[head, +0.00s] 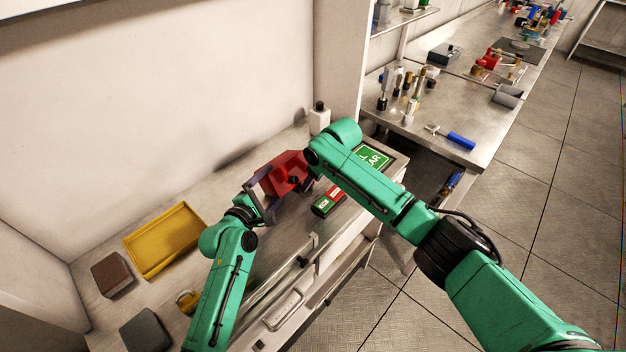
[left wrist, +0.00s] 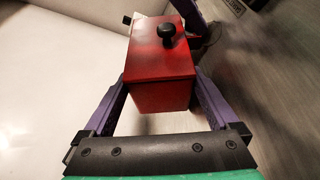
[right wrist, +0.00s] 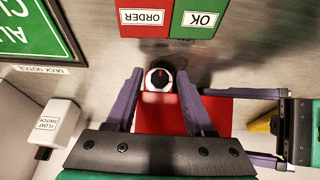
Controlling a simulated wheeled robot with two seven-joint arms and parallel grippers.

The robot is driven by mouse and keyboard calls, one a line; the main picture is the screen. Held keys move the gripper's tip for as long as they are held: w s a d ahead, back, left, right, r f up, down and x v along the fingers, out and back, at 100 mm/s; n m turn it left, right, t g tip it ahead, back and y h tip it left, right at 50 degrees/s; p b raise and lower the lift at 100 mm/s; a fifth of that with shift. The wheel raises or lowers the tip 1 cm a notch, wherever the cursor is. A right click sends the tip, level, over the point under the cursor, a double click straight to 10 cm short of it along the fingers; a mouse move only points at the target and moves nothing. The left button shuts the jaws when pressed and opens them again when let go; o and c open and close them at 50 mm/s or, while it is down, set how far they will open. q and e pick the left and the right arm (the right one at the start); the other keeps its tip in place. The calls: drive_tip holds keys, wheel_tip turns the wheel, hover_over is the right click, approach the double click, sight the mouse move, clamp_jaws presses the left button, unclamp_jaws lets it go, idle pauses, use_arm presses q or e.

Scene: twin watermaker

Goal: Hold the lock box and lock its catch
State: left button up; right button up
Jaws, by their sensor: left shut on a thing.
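The red lock box (head: 284,168) is at the middle of the near bench, and my left gripper (head: 268,198) is shut on it. In the left wrist view the box (left wrist: 163,75) sits between the two purple fingers, with a black knob (left wrist: 166,30) on its face. In the right wrist view the catch (right wrist: 160,79) is a round black-and-white knob with a red mark. My right gripper (right wrist: 161,72) has its fingers on either side of the catch, apart, with small gaps showing. In the head view my right arm hides most of that gripper.
A red-green ORDER/OK plate (head: 328,201) lies beside the box, and a green sign (head: 372,158) lies behind it. A white item (head: 319,118) stands by the wall. A yellow tray (head: 201,217), a brown block (head: 112,273) and a dark block (head: 146,331) are at the left.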

clamp_jaws()
drive_tip(key=shift+w+d+m+g+y, duration=0.1)
drive_tip(key=shift+m+g+y, duration=0.55)
drive_tip(key=shift+m, duration=0.45)
drive_tip(key=shift+o, duration=1.2)
unclamp_jaws()
drive_tip(key=shift+r, duration=0.1)
drive_tip(key=v, duration=1.2)
drive_tip(key=shift+d, duration=0.1)
